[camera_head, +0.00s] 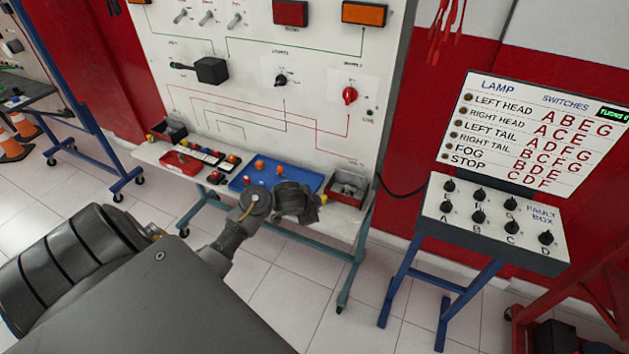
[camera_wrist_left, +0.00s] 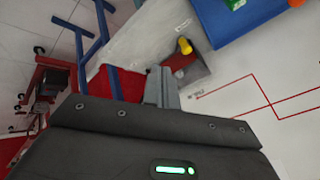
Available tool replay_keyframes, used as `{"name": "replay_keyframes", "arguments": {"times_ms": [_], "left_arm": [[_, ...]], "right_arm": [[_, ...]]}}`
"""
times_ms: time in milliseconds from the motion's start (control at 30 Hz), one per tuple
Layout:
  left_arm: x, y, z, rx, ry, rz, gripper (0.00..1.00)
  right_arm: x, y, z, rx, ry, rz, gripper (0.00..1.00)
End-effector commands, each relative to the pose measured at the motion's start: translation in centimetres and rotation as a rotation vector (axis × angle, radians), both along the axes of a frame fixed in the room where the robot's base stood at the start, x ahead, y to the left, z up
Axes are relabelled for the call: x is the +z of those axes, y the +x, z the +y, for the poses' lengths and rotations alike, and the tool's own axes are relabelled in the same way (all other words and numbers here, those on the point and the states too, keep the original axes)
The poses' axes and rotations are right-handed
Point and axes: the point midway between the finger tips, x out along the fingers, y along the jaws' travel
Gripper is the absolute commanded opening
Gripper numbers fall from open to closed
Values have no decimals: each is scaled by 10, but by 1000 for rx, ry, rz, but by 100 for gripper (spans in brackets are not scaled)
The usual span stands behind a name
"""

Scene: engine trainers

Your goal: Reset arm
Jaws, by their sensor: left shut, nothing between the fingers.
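My left arm comes in from the left in the head view, and its gripper (camera_head: 300,204) hangs in front of the trainer board's shelf, over the right part of the blue tray (camera_head: 240,182). In the left wrist view the gripper's fingers (camera_wrist_left: 166,88) are together with nothing held between them. My right gripper is not in view.
The white trainer board (camera_head: 270,110) stands behind the shelf. A red tray (camera_head: 180,163) lies on the shelf's left part. A fault box (camera_head: 490,225) on a blue stand is at the right, with a lamp chart (camera_head: 540,130) above. The tiled floor in front is clear.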

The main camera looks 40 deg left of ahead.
Motion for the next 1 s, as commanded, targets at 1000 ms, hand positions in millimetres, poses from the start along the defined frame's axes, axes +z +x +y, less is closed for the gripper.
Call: {"name": "replay_keyframes", "arguments": {"times_ms": [1000], "left_arm": [[-367,-258,-108,344,-358,395,0]], "right_arm": [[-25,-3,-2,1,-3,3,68]]}}
